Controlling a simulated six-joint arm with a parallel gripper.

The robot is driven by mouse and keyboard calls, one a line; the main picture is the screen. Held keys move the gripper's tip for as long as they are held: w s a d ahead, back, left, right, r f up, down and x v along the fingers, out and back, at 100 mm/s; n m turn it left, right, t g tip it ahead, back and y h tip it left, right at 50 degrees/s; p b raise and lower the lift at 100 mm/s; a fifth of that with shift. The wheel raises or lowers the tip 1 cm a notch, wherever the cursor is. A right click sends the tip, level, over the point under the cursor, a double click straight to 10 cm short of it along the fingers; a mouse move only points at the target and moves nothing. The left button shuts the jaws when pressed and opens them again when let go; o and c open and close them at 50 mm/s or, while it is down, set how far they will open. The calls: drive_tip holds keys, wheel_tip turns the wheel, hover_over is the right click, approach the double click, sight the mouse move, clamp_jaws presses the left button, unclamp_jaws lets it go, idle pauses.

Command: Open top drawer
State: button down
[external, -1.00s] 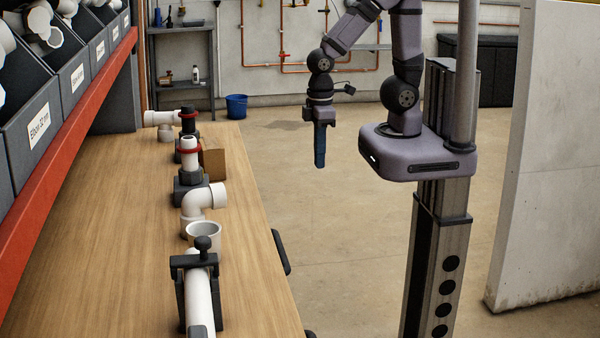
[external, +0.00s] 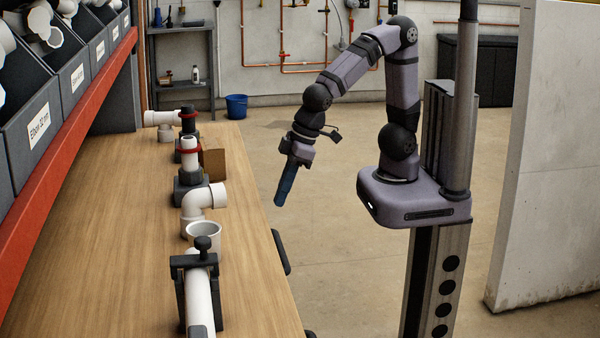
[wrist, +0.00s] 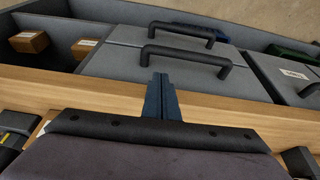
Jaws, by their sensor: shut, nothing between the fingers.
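Two grey drawer fronts with black bar handles show in the wrist view. The top drawer (wrist: 115,66) is the one nearest the wooden worktop edge, and its handle (wrist: 185,57) stands out from the front. The lower drawer's handle (wrist: 182,32) is beyond it. My gripper (external: 279,203) is shut and empty, with blue fingers pointing down and tilted toward the bench, off its right edge. In the wrist view the fingertips (wrist: 160,78) appear just short of the top handle; contact cannot be confirmed. In the external view the drawer fronts are hidden, but a dark handle (external: 281,252) shows at the bench side.
The wooden worktop (external: 110,240) carries white pipe fittings (external: 203,200) and a clamp (external: 203,262) along its right side. Floor beside the bench is clear.

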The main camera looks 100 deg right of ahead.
drive_tip(key=b+x, duration=0.1)
drive_tip(key=x, duration=0.9)
idle(0.5)
drive_tip(key=s+b, duration=0.2)
drive_tip(key=s, duration=0.7)
drive_tip(key=shift+s+b, duration=0.35)
drive_tip(key=shift+b, duration=0.05)
drive_tip(key=p+v, duration=0.4)
drive_tip(key=v, duration=0.3)
drive_tip(key=shift+r, duration=0.15)
